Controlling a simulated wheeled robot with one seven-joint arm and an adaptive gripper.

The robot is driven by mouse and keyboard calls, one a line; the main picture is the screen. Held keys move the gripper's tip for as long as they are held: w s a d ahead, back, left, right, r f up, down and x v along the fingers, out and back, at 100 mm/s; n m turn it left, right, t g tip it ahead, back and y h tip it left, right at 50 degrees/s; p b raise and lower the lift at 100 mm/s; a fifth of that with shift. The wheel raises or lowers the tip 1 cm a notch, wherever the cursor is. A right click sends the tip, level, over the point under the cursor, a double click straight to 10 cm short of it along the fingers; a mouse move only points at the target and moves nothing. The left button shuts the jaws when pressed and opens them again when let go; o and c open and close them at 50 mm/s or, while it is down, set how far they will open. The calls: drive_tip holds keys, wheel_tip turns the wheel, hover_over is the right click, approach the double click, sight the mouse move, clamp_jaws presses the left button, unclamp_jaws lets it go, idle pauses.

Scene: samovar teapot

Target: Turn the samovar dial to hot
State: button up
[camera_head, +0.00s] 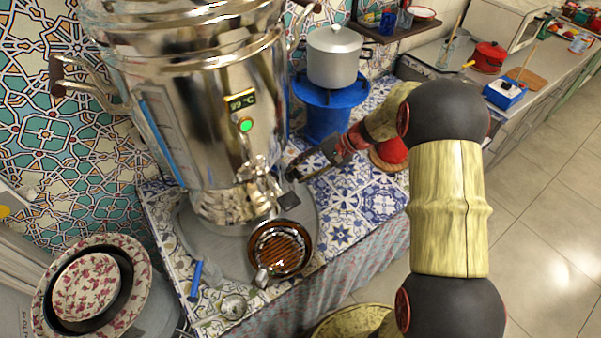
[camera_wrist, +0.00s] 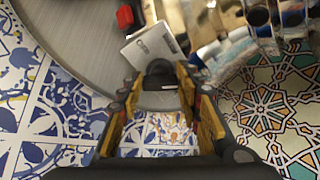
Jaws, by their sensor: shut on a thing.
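The large shiny samovar (camera_head: 225,110) stands on the tiled counter at the left of the head view. Its front has a small lit display (camera_head: 240,102) and a round green light (camera_head: 246,125), with a tap (camera_head: 262,180) low down. My gripper (camera_head: 292,173) reaches in from the right to the samovar's lower side, just right of the tap. In the wrist view, the fingers of my gripper (camera_wrist: 157,95) close around a dark rounded knob (camera_wrist: 160,72), apparently the dial. Its markings cannot be read. In the head view the knob is hidden by my gripper.
A blue stove (camera_head: 330,105) with a grey pot (camera_head: 333,57) stands behind my gripper. A red lid-like thing (camera_head: 390,152) is close to my forearm. Patterned plates (camera_head: 140,265) are at lower left.

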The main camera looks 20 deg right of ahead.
idle(0.4)
drive_tip(key=o, duration=1.2)
drive_tip(key=shift+c, duration=0.2)
drive_tip(key=shift+d+r, duration=0.1)
drive_tip(key=v, duration=1.1)
drive_tip(key=shift+d+r, duration=0.25)
